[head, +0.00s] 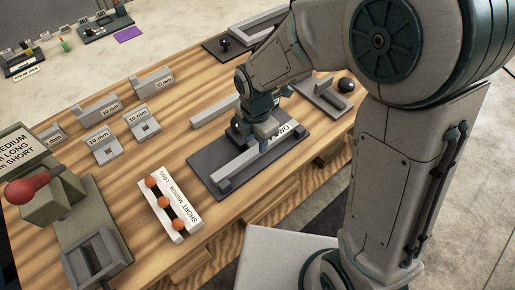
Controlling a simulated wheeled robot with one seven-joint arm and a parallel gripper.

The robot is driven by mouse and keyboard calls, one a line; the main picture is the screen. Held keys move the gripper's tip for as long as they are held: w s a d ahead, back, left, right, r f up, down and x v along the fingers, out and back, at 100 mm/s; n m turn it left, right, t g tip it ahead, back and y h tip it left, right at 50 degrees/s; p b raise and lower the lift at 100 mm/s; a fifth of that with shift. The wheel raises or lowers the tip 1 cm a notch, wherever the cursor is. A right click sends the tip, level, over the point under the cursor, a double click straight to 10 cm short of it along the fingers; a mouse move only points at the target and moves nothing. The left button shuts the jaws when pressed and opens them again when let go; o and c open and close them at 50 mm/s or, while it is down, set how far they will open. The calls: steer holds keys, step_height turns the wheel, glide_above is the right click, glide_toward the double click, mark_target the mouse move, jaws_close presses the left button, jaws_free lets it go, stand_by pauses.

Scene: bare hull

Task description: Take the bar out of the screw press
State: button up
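My gripper (264,139) points down over a dark base plate (207,160) in the middle of the bench. A long grey bar-like piece (236,168) lies along this plate, with small dark blocks at its ends. A white label that seems to read "TWO" is at its right end. My gripper hides part of the piece, and I cannot tell whether the fingers touch it or how far apart they are. I cannot tell for certain which fixture is the screw press or whether this piece is its bar.
A green-grey fixture with a red knob (27,187) stands at the left. A white rack (172,205) with orange balls lies left of the plate. Another fixture with a black knob (346,85) is at the right. Bare wood shows between them.

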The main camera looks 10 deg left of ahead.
mark_target(257, 147)
steer(key=shift+w+d+f, duration=0.1)
steer(key=shift+f, duration=1.4)
steer(key=shift+c, duration=0.3)
jaws_close()
steer(key=shift+r, duration=0.15)
